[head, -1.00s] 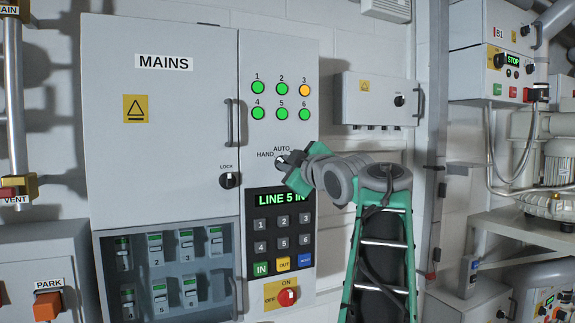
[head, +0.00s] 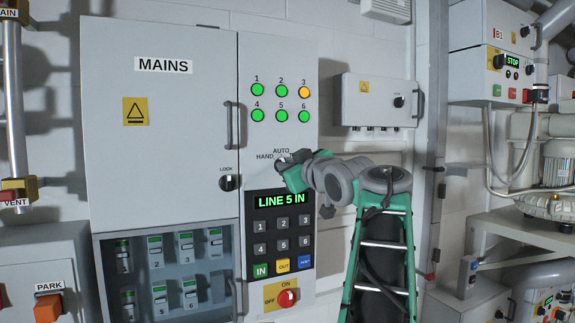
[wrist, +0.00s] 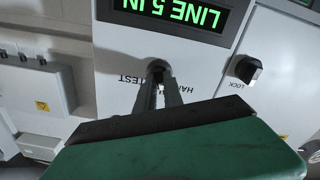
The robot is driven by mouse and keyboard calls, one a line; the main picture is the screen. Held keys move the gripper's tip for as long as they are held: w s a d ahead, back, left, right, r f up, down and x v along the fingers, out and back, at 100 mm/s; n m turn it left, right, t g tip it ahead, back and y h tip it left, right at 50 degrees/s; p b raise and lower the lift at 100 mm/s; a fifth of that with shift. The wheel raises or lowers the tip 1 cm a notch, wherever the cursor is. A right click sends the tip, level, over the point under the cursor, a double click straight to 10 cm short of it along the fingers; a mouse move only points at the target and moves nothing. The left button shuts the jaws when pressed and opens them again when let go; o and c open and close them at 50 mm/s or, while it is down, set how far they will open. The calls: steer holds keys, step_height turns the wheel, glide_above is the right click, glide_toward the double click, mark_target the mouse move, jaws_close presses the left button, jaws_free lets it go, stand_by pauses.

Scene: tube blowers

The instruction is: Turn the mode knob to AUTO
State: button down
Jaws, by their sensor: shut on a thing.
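The mode knob (wrist: 157,67) is a small dark knob on the MAINS cabinet's right-hand panel. AUTO is printed above it and HAND to its left in the head view; TEST shows in the wrist view, which is upside down. My gripper (head: 283,161) reaches it from the right. In the wrist view its two grey fingers (wrist: 160,86) are closed on the knob. The fingers and green gripper body hide most of the knob and part of the labels, so I cannot tell where its pointer stands.
The LOCK knob (head: 227,182) is left of and below the mode knob. Just below are the LINE 5 IN display (head: 280,200) and the keypad (head: 282,235). Several lamps (head: 281,101) are above, mostly green, number 3 amber. The red ON/OFF switch (head: 287,298) is at the bottom.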

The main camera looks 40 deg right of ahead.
steer(key=m+p, duration=0.1)
steer(key=m, duration=0.3)
steer(key=shift+d+m, duration=0.1)
steer(key=shift+m, duration=0.2)
stand_by(0.3)
steer(key=c, duration=1.5)
jaws_free()
steer(key=shift+o, duration=0.2)
steer(key=b+v, duration=0.2)
steer(key=v, duration=0.5)
steer(key=shift+s, duration=0.4)
